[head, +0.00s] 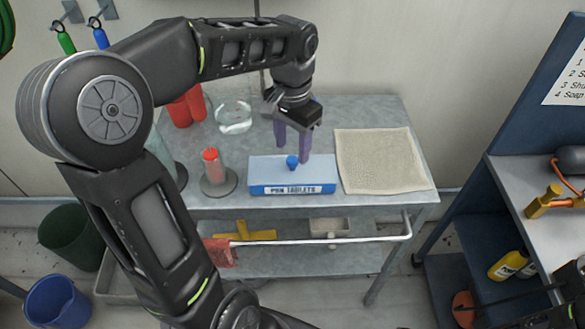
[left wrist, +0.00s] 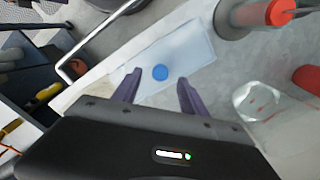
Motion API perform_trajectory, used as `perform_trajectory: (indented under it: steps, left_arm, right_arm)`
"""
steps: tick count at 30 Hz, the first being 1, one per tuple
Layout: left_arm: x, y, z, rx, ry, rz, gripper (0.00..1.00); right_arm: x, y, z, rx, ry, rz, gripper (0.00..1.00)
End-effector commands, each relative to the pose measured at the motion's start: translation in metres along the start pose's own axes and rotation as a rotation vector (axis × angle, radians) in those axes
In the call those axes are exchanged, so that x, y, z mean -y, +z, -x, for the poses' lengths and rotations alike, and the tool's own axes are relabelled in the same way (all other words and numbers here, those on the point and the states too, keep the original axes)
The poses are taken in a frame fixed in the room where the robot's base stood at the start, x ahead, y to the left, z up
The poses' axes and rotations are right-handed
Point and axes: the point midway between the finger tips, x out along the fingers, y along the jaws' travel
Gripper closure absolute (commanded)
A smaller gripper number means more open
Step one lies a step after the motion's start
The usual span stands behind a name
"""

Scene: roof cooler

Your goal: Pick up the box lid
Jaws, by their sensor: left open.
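The box (head: 293,188) is low, with a blue and white front reading "PBW TABLETS", and sits near the front edge of the grey cart top. The gap in height is hard to judge. My right gripper is not in view.
A red-topped cylinder on a round base (head: 212,172) stands left of the box, with a clear glass item (head: 234,117) and red cylinders (head: 187,107) behind. A beige cloth (head: 380,160) lies right. A rail (head: 320,240) runs along the cart's front.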

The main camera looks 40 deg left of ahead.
Motion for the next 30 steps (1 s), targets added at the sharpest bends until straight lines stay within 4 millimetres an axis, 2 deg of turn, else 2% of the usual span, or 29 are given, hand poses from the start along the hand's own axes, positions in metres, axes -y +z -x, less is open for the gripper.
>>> perform_trajectory:
  steps: [8,18,30]
  left_arm:
    - [0.0,0.0,-0.005,0.0,0.0,0.001,0.49]
    - [0.001,-0.001,-0.049,0.002,0.001,0.001,0.49]
    - [0.001,-0.002,-0.052,-0.001,0.0,0.001,0.49]
  right_arm:
    - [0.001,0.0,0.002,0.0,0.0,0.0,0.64]
    - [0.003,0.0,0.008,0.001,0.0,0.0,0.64]
    - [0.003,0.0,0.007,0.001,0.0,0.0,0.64]
